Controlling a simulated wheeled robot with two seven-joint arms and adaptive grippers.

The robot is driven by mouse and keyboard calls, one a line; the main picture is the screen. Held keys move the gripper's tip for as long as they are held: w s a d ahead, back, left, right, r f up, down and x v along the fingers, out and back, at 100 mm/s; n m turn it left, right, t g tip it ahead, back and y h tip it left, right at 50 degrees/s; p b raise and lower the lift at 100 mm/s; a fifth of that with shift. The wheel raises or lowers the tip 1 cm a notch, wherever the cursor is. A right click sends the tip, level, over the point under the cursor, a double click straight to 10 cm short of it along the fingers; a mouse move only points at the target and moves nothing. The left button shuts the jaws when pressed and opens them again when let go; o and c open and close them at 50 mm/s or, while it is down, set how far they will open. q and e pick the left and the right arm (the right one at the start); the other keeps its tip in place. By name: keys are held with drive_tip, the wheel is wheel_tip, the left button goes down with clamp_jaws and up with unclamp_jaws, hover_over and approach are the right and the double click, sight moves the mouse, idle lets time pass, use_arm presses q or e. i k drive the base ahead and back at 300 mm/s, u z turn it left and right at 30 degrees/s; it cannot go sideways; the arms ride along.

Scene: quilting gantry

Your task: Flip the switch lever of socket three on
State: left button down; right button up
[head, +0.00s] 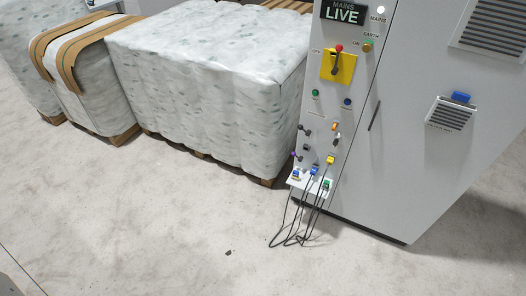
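The grey cabinet (408,130) stands right of centre in the head view. Its narrow front panel carries a small dark lever (304,128), an orange-and-white lever or knob (336,127), a purple-tipped lever (296,155) and a yellow part (331,160). Below them, blue plugs (314,171) and a green plug (326,184) sit at a small white ledge, with black cables (290,236) hanging to the floor. Socket numbers are too small to read, so I cannot tell which lever is socket three's or how it is set. Neither gripper is in view.
A yellow switch plate (328,68) with a red-tipped black handle sits under a display (342,13) reading "MAINS LIVE". Wrapped pallet loads (205,85) stand left of the cabinet. The concrete floor (150,215) in front is mostly clear; cables loop on it.

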sight(294, 153)
drive_tip(key=u, duration=0.1)
drive_tip(key=i, duration=0.8)
drive_tip(key=z, duration=0.6)
drive_tip(key=i, duration=0.5)
drive_tip(key=z, duration=0.35)
